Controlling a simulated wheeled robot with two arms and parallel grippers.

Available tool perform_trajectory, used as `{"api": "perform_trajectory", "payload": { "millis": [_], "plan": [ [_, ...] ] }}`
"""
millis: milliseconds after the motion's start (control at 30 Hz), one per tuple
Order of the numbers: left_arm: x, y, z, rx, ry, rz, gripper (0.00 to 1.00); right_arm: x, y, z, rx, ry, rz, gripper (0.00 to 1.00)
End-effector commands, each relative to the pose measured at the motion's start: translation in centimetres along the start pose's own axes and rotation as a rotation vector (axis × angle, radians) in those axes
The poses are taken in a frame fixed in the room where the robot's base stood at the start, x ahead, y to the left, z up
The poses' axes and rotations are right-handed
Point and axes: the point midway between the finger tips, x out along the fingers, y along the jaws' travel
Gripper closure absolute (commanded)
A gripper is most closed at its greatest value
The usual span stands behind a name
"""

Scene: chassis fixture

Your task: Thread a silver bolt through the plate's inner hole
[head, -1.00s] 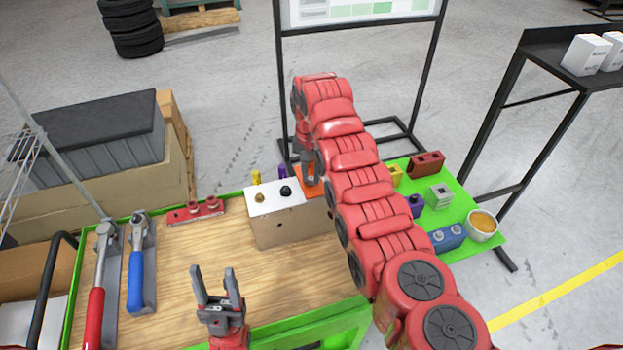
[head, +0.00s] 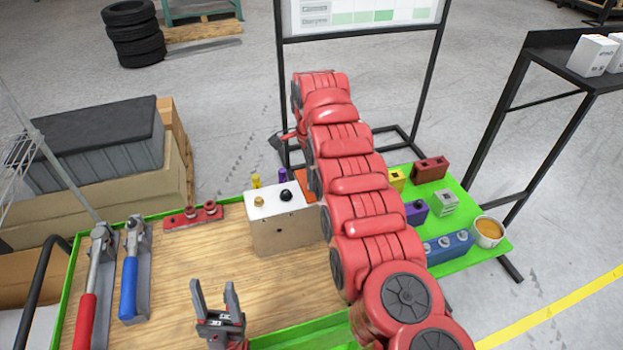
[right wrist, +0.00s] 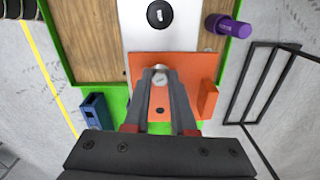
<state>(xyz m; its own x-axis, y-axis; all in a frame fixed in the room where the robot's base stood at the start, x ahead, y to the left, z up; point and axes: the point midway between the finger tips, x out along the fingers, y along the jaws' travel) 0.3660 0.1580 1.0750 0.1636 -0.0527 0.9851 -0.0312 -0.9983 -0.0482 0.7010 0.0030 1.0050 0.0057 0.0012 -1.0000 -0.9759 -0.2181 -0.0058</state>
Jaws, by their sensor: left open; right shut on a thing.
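My right gripper (right wrist: 160,78) is shut on a silver bolt (right wrist: 160,70) in the right wrist view. From there the bolt appears over the orange plate (right wrist: 143,95); I cannot tell whether it touches the plate. A dark hole shows in the plate nearer the gripper base; anything under the bolt is hidden. In the head view, a corner of the orange plate (head: 304,181) shows beside the white-topped box (head: 285,235), mostly behind my right arm. My left gripper (head: 216,290) is open and empty above the table's front part.
The box carries a yellow-brass knob and a black knob (head: 285,195). A purple peg (head: 283,175) stands behind it. Red (head: 85,310) and blue (head: 129,285) tools and a red holder (head: 192,215) lie left. Coloured blocks and a bowl (head: 487,232) sit right. The middle wood is bare.

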Motion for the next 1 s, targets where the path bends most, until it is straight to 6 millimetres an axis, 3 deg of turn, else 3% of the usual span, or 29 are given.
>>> {"api": "perform_trajectory", "payload": {
  "millis": [100, 300, 600, 633, 800, 1000],
  "plan": [
    [1.35, -0.07, -0.23, 0.000, 0.000, 0.000, 0.45, 0.33, 0.56, 0.10, 0.218, 0.003, 0.024, 1.00],
    [1.51, -0.08, -0.26, 0.000, 0.000, 0.000, 0.45, 0.76, 0.42, 0.04, 0.511, 0.006, 0.021, 1.00],
    [1.48, -0.07, -0.25, 0.000, 0.000, 0.000, 0.45, 0.83, 0.41, 0.09, 0.559, 0.006, 0.021, 1.00],
    [1.48, -0.07, -0.26, 0.000, 0.000, 0.000, 0.45, 0.84, 0.41, 0.09, 0.559, 0.006, 0.021, 0.71],
    [1.48, -0.07, -0.25, 0.000, 0.000, 0.000, 0.45, 0.85, 0.42, 0.10, 0.558, 0.007, 0.021, 0.41],
    [1.48, -0.07, -0.25, 0.000, 0.000, 0.000, 0.45, 0.75, 0.28, -0.02, 0.559, 0.006, 0.016, 0.41]
  ]
}}
